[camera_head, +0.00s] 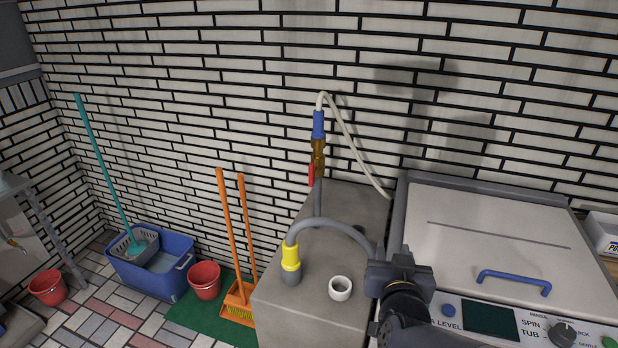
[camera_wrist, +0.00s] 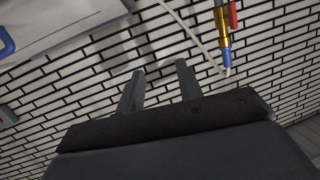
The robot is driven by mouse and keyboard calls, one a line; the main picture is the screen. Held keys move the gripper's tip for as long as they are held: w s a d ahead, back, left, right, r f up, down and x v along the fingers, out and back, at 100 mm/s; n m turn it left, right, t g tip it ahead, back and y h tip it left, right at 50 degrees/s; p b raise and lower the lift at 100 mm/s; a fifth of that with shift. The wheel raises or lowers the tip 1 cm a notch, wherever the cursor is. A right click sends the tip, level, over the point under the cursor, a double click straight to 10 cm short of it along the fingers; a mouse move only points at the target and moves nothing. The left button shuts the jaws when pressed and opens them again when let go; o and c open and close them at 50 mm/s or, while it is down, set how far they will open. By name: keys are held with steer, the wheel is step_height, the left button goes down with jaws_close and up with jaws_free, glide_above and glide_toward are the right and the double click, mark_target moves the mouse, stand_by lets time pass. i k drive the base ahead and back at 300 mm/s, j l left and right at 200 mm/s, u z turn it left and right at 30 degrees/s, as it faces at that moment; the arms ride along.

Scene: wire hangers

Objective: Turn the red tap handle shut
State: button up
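The brass tap (camera_head: 318,156) stands on an upright grey pipe above the grey block, in front of the brick wall. Its red handle (camera_head: 311,174) sits on the tap's left side and looks roughly in line with the pipe. A blue connector (camera_head: 318,124) with a white hose is on top. In the wrist view the tap (camera_wrist: 223,28) shows inverted at the upper right, with the red handle (camera_wrist: 232,15) partly cut off by the top edge. My gripper (camera_head: 396,264) is right of and lower than the tap, apart from it. Its two fingers (camera_wrist: 160,84) are spread and empty.
A grey hose with a yellow collar (camera_head: 291,257) arches over the block (camera_head: 325,325) close to my gripper. A white ring (camera_head: 340,288) lies on the block. The washing machine (camera_head: 490,220) stands at right. Brooms, buckets and a blue tub (camera_head: 150,275) are at left.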

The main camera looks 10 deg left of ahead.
mark_target(312, 169)
steer(key=i+j, duration=0.1)
steer(key=j, duration=0.25)
steer(key=i+j+z, duration=0.1)
steer(key=j, duration=0.25)
steer(key=i+j, duration=0.1)
steer(key=j, duration=0.2)
steer(key=i+j, duration=0.1)
steer(key=j, duration=0.25)
steer(key=z, duration=0.05)
